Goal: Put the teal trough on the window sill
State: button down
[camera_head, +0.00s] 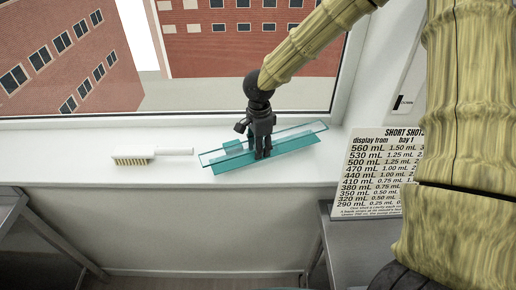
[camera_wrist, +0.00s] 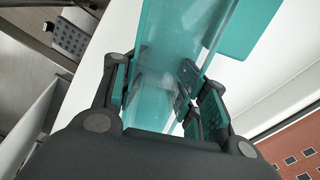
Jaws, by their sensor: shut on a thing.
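The teal trough (camera_head: 304,131) is long, with translucent walls, and is over the white window sill (camera_head: 70,160) in front of the window. My gripper (camera_head: 262,153) points down and is shut on the trough near its middle. In the wrist view the trough (camera_wrist: 172,35) runs away between the fingers of my gripper (camera_wrist: 163,95). A solid teal flat piece (camera_head: 290,152) shows along the trough's near side; it also shows at upper right in the wrist view (camera_wrist: 248,28). I cannot tell whether the trough touches the sill.
A brush (camera_head: 132,160) with a white handle lies on the sill to the left. A printed sign (camera_head: 375,175) stands at the right, by a grey metal table (camera_head: 330,235). Another metal table (camera_head: 15,215) is at lower left. The sill's left part is clear.

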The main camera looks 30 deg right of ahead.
jog(key=shift+w+d+p, duration=0.1)
jog(key=shift+w+p, duration=0.25)
jog(key=shift+w, duration=0.4)
jog(key=shift+f+p, duration=0.7)
jog(key=shift+f, duration=1.1)
jog(key=shift+f, duration=0.15)
jog(key=c, duration=0.8)
grip_release()
notch_tip(320, 180, up, 12)
jog(key=b, duration=0.3)
